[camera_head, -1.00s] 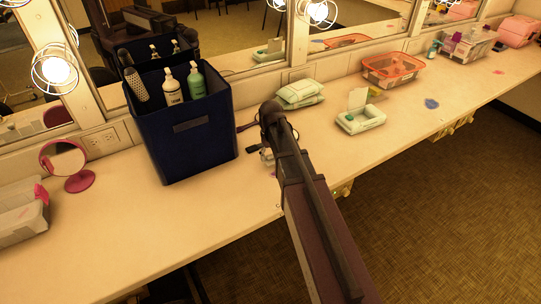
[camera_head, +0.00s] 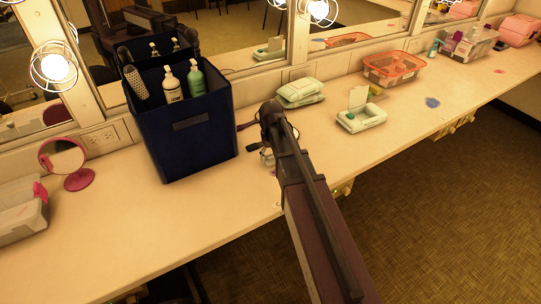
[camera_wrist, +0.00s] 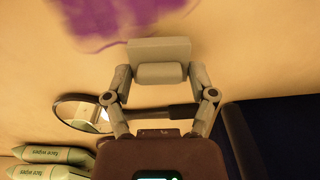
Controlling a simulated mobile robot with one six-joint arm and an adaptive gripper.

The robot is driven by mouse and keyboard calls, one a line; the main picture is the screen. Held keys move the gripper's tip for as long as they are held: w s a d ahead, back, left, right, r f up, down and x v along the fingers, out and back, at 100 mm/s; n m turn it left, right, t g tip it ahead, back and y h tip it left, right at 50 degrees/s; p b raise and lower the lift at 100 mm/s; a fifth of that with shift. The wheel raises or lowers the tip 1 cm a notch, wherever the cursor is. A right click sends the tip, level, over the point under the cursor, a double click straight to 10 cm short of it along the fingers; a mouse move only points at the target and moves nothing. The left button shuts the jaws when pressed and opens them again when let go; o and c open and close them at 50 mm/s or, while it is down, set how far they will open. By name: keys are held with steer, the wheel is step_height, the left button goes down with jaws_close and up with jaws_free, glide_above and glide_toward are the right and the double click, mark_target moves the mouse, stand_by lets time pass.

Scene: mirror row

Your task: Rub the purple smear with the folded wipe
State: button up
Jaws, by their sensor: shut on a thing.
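The purple smear (camera_wrist: 115,18) lies on the pale counter at the top of the wrist view, partly cut off by the frame edge. The folded wipe (camera_wrist: 160,73), a grey-white pad, is between the fingertips of my gripper (camera_wrist: 160,78), which is shut on it. The wipe's far edge is at the near edge of the smear in the wrist view; I cannot tell whether it touches the counter. In the head view my arm hides most of the gripper and the smear.
A round hand mirror (camera_wrist: 80,112) with a dark handle lies beneath my gripper. Face wipes packs (camera_wrist: 48,154) are beside it. A dark blue bin (camera_head: 187,140) stands close by. An open wipes box (camera_head: 362,118), blue smear (camera_head: 432,103) and orange basket (camera_head: 393,70) are farther right.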

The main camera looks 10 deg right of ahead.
steer(key=shift+f+b, duration=0.6)
steer(key=shift+f, duration=0.05)
steer(key=shift+s, duration=0.1)
steer(key=shift+s+d+r, duration=0.1)
steer(key=shift+s+d, duration=0.15)
steer(key=shift+s, duration=0.5)
steer(key=shift+s+d+r, duration=0.1)
steer(key=shift+s+d, duration=0.15)
steer(key=shift+s, duration=0.5)
steer(key=shift+s, duration=0.15)
steer(key=shift+s+d+f, duration=0.1)
steer(key=shift+s+d, duration=0.2)
steer(key=shift+s, duration=0.45)
steer(key=shift+s+d+f, duration=0.1)
steer(key=shift+s+d, duration=0.15)
steer(key=shift+s, duration=0.5)
